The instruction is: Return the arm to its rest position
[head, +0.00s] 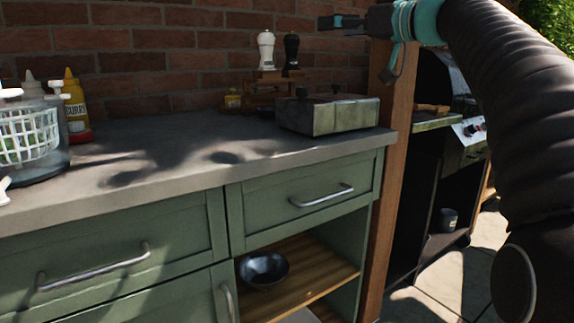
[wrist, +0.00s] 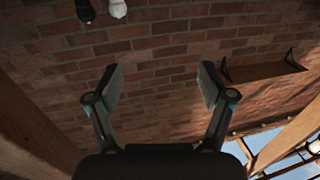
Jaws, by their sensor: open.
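My arm is raised at the upper right of the head view. My gripper (head: 340,22) points left there, high above the counter and in front of the brick wall. In the wrist view my gripper (wrist: 160,88) has its two fingers spread wide apart with nothing between them. Only brick wall shows behind the gap. The wrist view looks tilted, with the wall filling most of it.
A grey counter (head: 190,150) on green cabinets holds a greenish box (head: 335,116), white (head: 266,50) and black (head: 291,52) mills, a curry bottle (head: 76,105) and a white basket (head: 28,135). A wooden post (head: 388,170) and a grill (head: 450,130) stand right. The counter's middle is clear.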

